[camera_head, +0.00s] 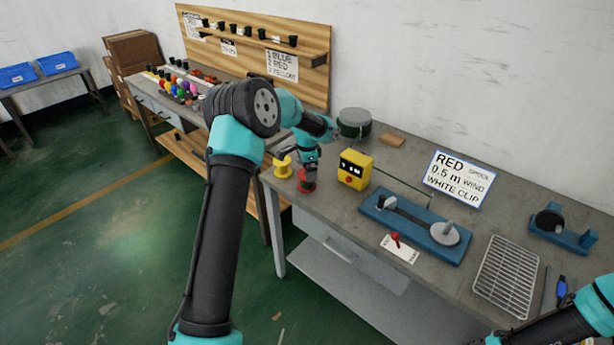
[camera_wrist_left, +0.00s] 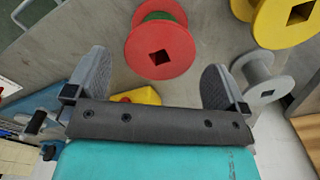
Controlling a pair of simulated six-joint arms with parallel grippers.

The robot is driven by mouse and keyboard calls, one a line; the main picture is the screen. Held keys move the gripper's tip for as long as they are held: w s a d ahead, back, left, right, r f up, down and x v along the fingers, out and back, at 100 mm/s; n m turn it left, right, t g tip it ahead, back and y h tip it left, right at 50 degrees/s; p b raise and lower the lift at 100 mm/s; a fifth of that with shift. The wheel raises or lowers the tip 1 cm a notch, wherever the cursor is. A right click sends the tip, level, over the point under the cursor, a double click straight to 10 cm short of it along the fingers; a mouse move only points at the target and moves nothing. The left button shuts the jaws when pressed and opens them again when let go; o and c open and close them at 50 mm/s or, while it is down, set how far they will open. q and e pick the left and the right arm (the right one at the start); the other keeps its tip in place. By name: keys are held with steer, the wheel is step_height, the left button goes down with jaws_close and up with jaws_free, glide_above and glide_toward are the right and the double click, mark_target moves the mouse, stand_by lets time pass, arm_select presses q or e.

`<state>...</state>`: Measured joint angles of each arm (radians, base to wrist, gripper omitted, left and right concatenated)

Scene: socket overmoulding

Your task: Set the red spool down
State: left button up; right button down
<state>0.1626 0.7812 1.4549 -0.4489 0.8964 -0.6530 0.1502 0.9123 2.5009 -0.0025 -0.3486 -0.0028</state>
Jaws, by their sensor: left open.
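The red spool (camera_head: 306,187) stands near the left front edge of the workbench, just below my left gripper (camera_head: 309,165). In the left wrist view the red spool (camera_wrist_left: 160,52) shows its flange with a square hole and some green winding, beyond and between the spread fingertips. My left gripper (camera_wrist_left: 157,70) is open, with nothing between its fingers, and a gap shows between each finger and the spool. My right gripper is not in view; only part of my right arm shows at the lower right.
A yellow spool (camera_head: 283,167) and a grey spool (camera_wrist_left: 263,78) stand close to the red one. A yellow box with a display (camera_head: 354,170) is to its right. Further right are a blue winding fixture (camera_head: 408,229), a wire rack (camera_head: 507,276) and a sign (camera_head: 458,180).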

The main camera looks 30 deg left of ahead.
arm_select(q)
step_height(320, 180, up, 7)
stand_by(0.3)
stand_by(0.5)
